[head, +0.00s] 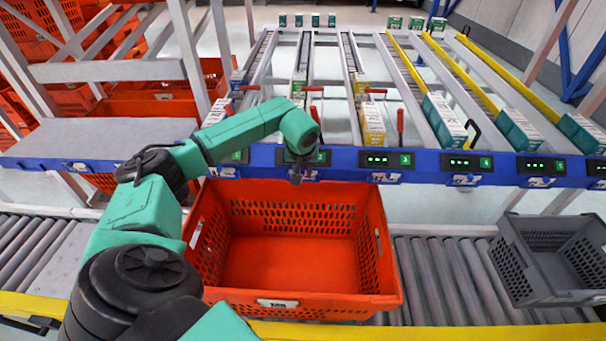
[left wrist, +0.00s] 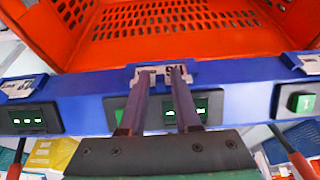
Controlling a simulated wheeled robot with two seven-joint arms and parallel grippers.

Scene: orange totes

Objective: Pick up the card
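A small white card with dark print sits in a holder on the lower edge of the blue rail, and in the left wrist view the card (left wrist: 158,76) shows between my fingertips. My left gripper (left wrist: 161,75) is open, with one finger at each side of the card. In the head view my left gripper (head: 296,180) points down at the front of the blue rail (head: 340,158) and hides part of the holder. I cannot tell whether the fingers touch the card. My right gripper is not in view.
An empty orange tote (head: 285,305) stands on the roller conveyor below the rail. A grey crate (head: 510,270) is at the right. Similar cards (head: 386,178) hang along the rail under green-lit displays (head: 378,160). Flow lanes with boxes (head: 373,125) and red levers (head: 400,118) lie behind.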

